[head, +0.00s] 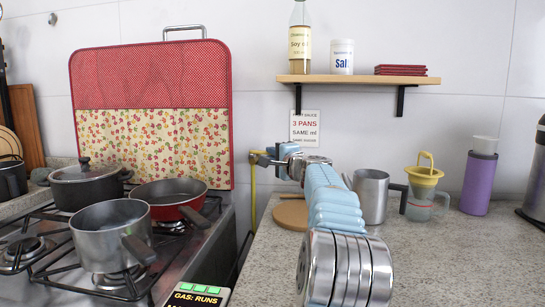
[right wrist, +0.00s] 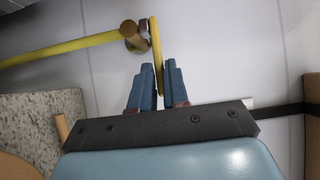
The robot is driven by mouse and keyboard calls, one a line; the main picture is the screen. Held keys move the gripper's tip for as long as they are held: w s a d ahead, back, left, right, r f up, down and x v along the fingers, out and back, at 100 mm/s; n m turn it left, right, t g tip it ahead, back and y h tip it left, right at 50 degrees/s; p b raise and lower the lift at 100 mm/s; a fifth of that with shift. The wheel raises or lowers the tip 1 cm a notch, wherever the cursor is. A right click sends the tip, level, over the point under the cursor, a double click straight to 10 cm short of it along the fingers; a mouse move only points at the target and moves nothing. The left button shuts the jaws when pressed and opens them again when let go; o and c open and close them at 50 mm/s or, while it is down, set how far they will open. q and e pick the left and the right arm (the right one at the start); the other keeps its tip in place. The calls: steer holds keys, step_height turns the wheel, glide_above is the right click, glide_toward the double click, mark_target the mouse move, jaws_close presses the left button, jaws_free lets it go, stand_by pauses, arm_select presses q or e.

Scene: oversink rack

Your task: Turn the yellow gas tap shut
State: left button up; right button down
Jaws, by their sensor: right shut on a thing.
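The gas tap has a yellow lever (right wrist: 155,42) at a brass-coloured valve body (right wrist: 133,38), on a yellow pipe (right wrist: 70,47) in the right wrist view. The lever stands roughly across the line of the pipe. My right gripper (right wrist: 157,82) is shut on the yellow lever, one blue finger on each side. In the head view my right gripper (head: 268,159) is at the wall behind the counter, and the yellow pipe (head: 253,195) runs down below it. The tap is mostly hidden there by my gripper. My left gripper is not in view.
A display (head: 197,298) reads "GAS: RUNS" with green lights. Pans, including a red pan (head: 170,192), stand on the stove to the left. A metal jug (head: 371,195) stands just right of my right arm. A shelf (head: 358,79) hangs above; the front right counter is clear.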

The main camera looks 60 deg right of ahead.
steer(key=c, duration=1.2)
jaws_free()
steer(key=b+v, duration=0.2)
steer(key=v, duration=1.1)
steer(key=shift+s+a+b, duration=0.2)
steer(key=shift+s+b, duration=0.15)
steer(key=shift+f, duration=0.1)
